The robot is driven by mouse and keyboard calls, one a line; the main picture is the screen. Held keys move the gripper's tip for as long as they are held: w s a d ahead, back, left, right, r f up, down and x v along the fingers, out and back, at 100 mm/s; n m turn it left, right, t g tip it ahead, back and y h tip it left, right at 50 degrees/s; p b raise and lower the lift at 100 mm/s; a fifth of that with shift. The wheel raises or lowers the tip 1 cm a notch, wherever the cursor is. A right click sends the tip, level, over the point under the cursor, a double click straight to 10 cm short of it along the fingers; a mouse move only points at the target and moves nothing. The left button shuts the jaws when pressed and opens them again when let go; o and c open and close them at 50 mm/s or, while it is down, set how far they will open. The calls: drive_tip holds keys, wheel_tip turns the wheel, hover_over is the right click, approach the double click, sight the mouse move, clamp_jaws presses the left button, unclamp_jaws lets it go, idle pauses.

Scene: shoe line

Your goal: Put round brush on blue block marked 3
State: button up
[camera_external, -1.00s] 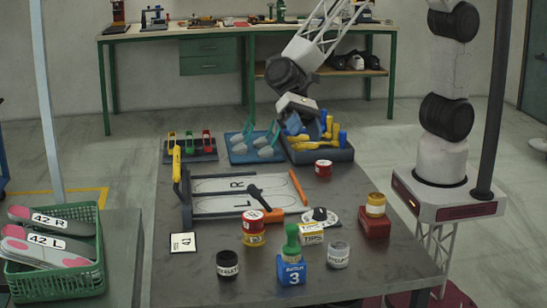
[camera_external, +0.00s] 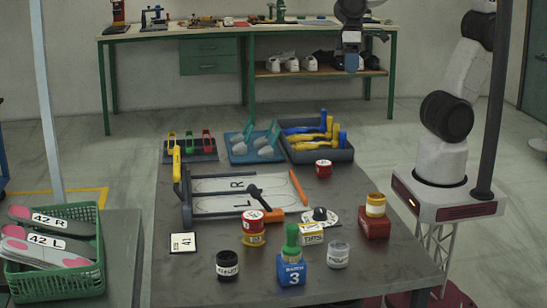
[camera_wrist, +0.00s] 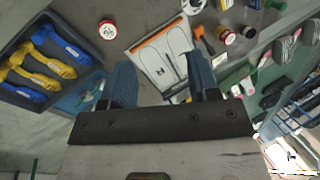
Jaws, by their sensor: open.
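The blue block marked 3 (camera_external: 291,271) stands near the front edge of the table. A green knob-topped piece (camera_external: 291,240), which looks like the round brush, stands upright on top of the block; its bristles cannot be made out. My gripper (camera_external: 352,64) is high at the back, beyond the table's far end and far from the block. In the wrist view my gripper (camera_wrist: 163,82) is open, with nothing between its blue fingers.
Blue and yellow handled tools lie in a grey tray (camera_external: 322,157) at the back right. A black jar (camera_external: 228,266), a clear jar (camera_external: 339,255) and a red-lidded jar (camera_external: 252,222) stand around the block. The sole-outline board (camera_external: 217,206) lies mid-table. A red block (camera_external: 375,227) stands at right.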

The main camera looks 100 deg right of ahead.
drive_tip(key=s+d+r+n+t+h, duration=0.1)
drive_tip(key=s+d+h, duration=0.3)
drive_tip(key=s+d, duration=0.6)
drive_tip(key=shift+d+n+t, duration=0.15)
drive_tip(key=shift+n+t, duration=0.35)
drive_tip(key=shift+n, duration=0.4)
